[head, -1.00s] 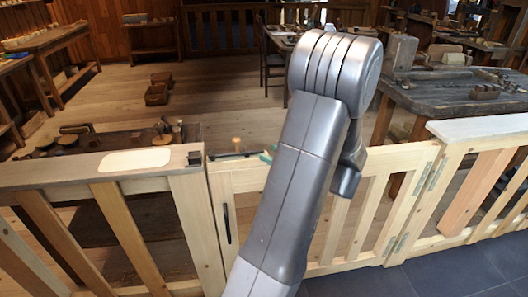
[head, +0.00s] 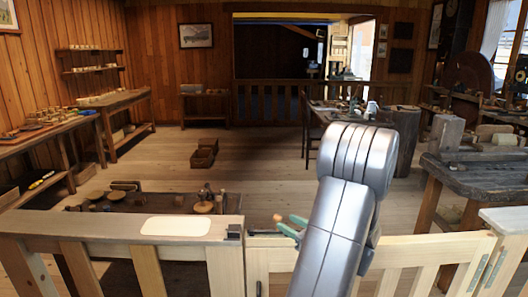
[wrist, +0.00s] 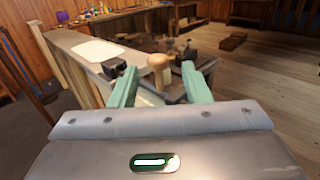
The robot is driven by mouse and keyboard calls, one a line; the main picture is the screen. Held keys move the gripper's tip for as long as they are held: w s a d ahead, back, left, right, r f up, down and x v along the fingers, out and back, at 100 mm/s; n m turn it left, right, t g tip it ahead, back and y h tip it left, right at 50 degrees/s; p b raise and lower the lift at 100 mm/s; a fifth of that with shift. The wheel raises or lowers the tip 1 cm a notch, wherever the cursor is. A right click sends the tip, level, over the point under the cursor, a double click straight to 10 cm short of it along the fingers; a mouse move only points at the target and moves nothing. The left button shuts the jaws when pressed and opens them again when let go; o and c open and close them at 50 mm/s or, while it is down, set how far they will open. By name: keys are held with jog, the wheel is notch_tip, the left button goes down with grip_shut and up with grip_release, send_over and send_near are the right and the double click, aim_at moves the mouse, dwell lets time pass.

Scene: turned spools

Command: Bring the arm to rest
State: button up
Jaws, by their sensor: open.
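My arm (head: 345,205) rises from the bottom of the head view and bends at a grey joint. My gripper (head: 291,228) shows partly behind it, with green fingertips near the gate's top rail. In the wrist view my gripper (wrist: 159,84) has its two green fingers spread apart. A round wooden knob (wrist: 158,64) appears between and beyond the fingertips; I cannot tell any contact. The knob also shows in the head view (head: 277,217), just left of the green tips. Nothing is seen held.
A wooden fence with a pale patch (head: 175,226) and a gate (head: 425,250) stand in front of me. Beyond are a low table (head: 150,202), crates (head: 204,153), a heavy workbench (head: 480,172) and side benches. Open plank floor lies between them.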

aim_at(278, 216)
jog(key=x, duration=0.5)
jog(key=shift+w+a+p, duration=0.15)
jog(key=shift+a+p, duration=0.05)
jog(key=shift+p, duration=0.15)
jog(key=shift+a, duration=0.5)
